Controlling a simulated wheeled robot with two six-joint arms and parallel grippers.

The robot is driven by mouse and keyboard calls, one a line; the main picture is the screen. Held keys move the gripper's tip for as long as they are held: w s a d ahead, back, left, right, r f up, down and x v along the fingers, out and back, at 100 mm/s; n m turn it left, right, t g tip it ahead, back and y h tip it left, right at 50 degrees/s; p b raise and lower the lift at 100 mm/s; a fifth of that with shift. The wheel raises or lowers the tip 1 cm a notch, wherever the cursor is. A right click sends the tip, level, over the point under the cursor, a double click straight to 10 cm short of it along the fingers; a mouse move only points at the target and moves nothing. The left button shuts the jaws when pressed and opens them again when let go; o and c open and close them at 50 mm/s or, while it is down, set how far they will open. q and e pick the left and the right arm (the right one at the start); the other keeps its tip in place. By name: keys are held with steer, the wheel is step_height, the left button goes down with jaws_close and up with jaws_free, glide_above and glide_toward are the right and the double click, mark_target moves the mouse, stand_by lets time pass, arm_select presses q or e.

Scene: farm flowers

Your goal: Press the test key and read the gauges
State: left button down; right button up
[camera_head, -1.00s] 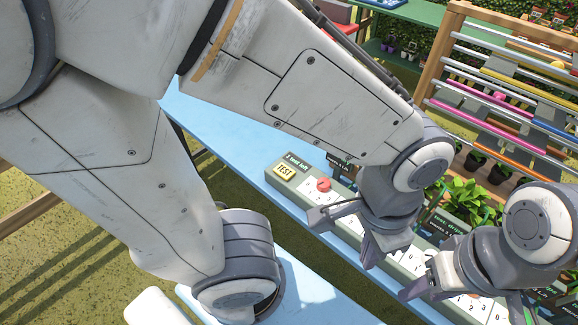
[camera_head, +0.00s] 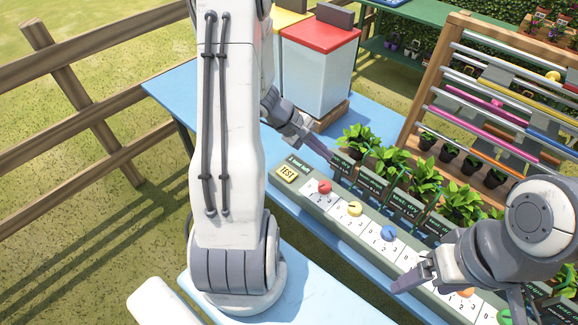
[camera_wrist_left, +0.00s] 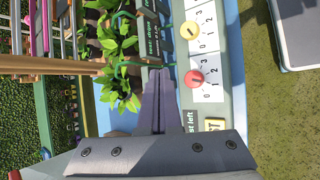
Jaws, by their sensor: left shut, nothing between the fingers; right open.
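The yellow TEST key (camera_head: 286,173) is on the left end of a long grey-green panel (camera_head: 277,190). Gauges with 0-to-3 scales run along the panel, with a red knob (camera_head: 324,187), a yellow knob (camera_head: 355,209) and a blue knob (camera_head: 389,232). My left gripper (camera_head: 324,152) is shut and empty, behind the panel's left end, apart from the key. My right gripper (camera_head: 460,292) is open over the panel's right part and hides some gauges there.
Potted plants (camera_head: 422,178) with dark sign cards (camera_head: 370,185), some reading "test: dry", stand behind the panel. A red-lidded box (camera_head: 320,70) stands at the back of the blue table (camera_head: 170,90). A wooden rack with coloured rails (camera_head: 500,100) is at the right.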

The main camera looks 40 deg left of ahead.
mark_target(283, 173)
arm_select(q)
steer(key=s+a+f+n+t+y, duration=0.1)
steer(key=a+f+n, duration=0.1)
steer(key=a, duration=0.4)
steer(key=a+f+n+t+y, duration=0.1)
steer(key=a+f+n+t, duration=0.1)
steer(key=a+n, duration=0.2)
steer(key=a, duration=0.2)
steer(key=shift+s+a+f+y+p, duration=0.2)
steer(key=shift+s+a+y+p, duration=0.1)
steer(key=shift+s+a+p, duration=0.1)
steer(key=shift+f, duration=0.1)
step_height(283, 173, down, 8)
steer(key=b, duration=0.6)
steer(key=shift+f+b, duration=0.35)
steer(key=shift+b, duration=0.15)
stand_by(0.5)
steer(key=shift+f+b, duration=0.35)
steer(key=shift+b, duration=0.3)
